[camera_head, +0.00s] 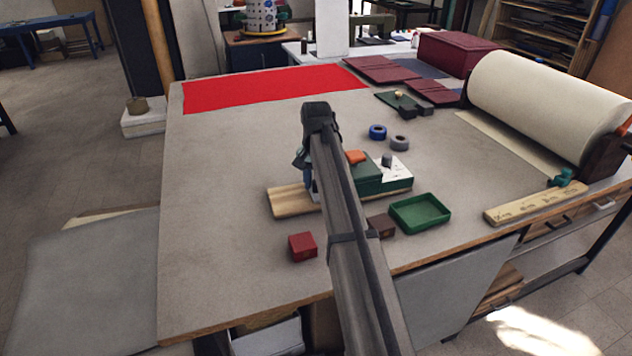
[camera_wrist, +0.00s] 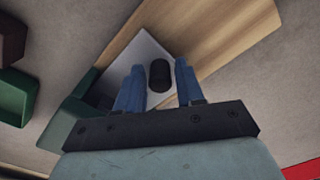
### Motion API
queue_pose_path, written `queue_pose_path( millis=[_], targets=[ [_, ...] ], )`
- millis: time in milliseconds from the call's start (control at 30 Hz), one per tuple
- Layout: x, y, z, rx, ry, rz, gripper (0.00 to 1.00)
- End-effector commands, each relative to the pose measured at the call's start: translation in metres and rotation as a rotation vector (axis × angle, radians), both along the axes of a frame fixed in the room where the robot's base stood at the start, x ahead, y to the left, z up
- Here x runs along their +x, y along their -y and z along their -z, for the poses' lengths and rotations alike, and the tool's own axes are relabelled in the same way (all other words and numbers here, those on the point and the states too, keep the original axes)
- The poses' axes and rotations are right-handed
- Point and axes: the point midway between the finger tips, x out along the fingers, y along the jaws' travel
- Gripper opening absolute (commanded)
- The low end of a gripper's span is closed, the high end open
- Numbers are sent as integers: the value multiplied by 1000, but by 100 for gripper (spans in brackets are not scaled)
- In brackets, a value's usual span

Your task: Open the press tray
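A small press stands mid-table, with a green body (camera_head: 385,181), a pale top plate (camera_head: 394,167) and a wooden base (camera_head: 290,201). The wrist view shows the wooden base (camera_wrist: 222,38), part of the green body (camera_wrist: 72,118) and a pale grey plate (camera_wrist: 140,52), perhaps the press tray. A short black knob (camera_wrist: 159,74) shows over the plate. My gripper (camera_wrist: 159,82) has its blue fingers open on either side of the knob, with gaps to both. In the head view my gripper (camera_head: 310,186) is over the press's left part, and my arm hides the middle.
A green open tray (camera_head: 420,213) and a dark brown block (camera_head: 381,226) lie right of my arm, a red block (camera_head: 302,246) left. Blue (camera_head: 377,132) and grey (camera_head: 399,142) rings lie behind the press. A large paper roll (camera_head: 548,100) stands right.

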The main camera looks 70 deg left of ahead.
Motion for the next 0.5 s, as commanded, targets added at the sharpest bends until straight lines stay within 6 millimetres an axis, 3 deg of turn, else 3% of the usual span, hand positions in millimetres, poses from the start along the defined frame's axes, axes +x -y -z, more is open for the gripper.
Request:
queue_pose_path(
  millis=[367, 500],
  targets=[
    [0, 0, 0, 0, 0, 0, 1],
    [0, 0, 0, 0, 0, 0, 0]
  ],
)
